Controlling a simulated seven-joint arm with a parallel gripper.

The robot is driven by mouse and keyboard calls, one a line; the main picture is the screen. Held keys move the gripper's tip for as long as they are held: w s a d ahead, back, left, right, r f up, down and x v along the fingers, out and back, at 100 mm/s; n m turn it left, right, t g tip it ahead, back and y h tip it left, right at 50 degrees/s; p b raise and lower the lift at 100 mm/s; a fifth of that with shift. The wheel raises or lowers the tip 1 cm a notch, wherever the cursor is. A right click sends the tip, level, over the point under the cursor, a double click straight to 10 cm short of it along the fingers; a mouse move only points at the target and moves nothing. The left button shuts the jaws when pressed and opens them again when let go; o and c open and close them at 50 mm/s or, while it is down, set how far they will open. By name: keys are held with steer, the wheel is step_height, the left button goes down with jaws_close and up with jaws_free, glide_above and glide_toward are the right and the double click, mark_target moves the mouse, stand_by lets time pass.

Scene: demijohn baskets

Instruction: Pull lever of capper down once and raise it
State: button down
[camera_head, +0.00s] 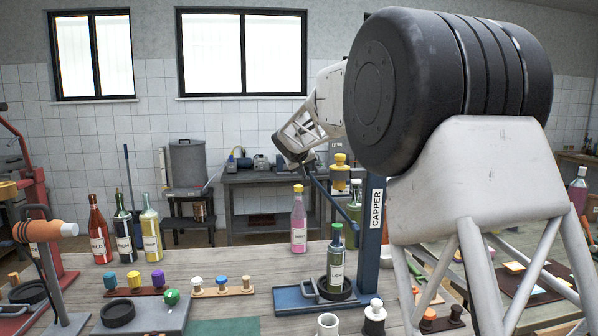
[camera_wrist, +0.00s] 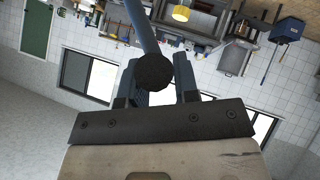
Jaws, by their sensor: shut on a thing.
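The blue capper (camera_head: 376,240) has a column labelled CAPPER and a blue base. A green bottle (camera_head: 336,265) stands upright on the black round pad of its base. The capper's blue lever (camera_head: 328,196) slopes from the column up to the left. My gripper (camera_head: 303,162) is at the lever's raised outer end. In the wrist view the lever (camera_wrist: 142,28) ends in a black round knob (camera_wrist: 154,72) between the two fingers of my gripper (camera_wrist: 157,88), which is shut on it. The lever's joint and the capper head are partly hidden by the column and my arm.
A pink bottle (camera_head: 298,222) stands behind the capper base. Three labelled bottles (camera_head: 122,228) stand at left. Coloured stoppers (camera_head: 222,285), an orange-headed tool (camera_head: 45,232) and a white cup (camera_head: 327,325) are on the bench. My arm hides much of the right side.

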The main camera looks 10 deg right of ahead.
steer(key=shift+d+f, duration=0.15)
steer(key=shift+d, duration=0.35)
steer(key=c, duration=0.9)
jaws_free()
steer(key=shift+o, duration=0.2)
steer(key=shift+a, duration=0.15)
steer(key=shift+v, duration=0.8)
steer(key=v, duration=0.6)
steer(key=shift+s, duration=0.1)
